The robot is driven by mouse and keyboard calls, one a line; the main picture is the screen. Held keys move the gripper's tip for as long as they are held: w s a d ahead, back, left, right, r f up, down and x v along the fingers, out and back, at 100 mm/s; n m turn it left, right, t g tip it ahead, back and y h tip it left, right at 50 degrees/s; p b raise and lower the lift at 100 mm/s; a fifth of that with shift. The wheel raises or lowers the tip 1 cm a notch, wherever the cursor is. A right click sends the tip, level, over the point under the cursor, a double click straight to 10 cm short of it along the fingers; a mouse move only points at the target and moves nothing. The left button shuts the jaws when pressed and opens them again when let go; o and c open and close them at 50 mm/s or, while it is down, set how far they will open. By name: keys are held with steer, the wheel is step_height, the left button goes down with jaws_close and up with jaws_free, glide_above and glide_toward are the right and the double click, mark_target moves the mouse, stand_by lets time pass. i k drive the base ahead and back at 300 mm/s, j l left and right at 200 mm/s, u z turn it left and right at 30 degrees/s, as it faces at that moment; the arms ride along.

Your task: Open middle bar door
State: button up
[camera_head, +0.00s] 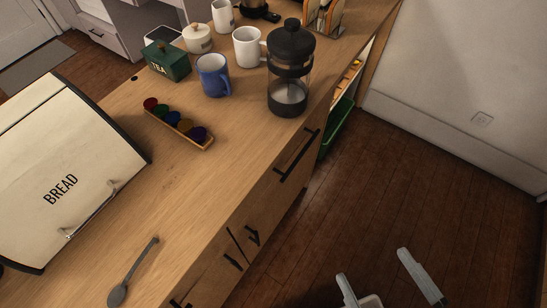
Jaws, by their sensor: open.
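The wooden bar front (262,203) runs diagonally down from the counter and is seen at a steep angle. A long black handle (297,157) sits on its farther panel. Two slanted black handles stand close together nearer to me, a left one (235,250) and a right one (252,236). The panels look shut; which one is the middle door I cannot tell for sure. My gripper (372,265) is at the bottom right, open and empty, over the floor to the right of the bar front and apart from the handles.
The counter holds a bread box (55,160), a spoon (133,272), a pod rack (180,128), a tea tin (167,60), a blue mug (213,75) and a French press (290,65). A green crate (337,122) sits at the bar's far end. Wooden floor (400,195) is clear.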

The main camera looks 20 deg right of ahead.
mark_target(251, 234)
steer(key=k+j+z, duration=0.25)
steer(key=k+j, duration=0.4)
steer(key=i+z, duration=0.1)
steer(key=z, duration=0.65)
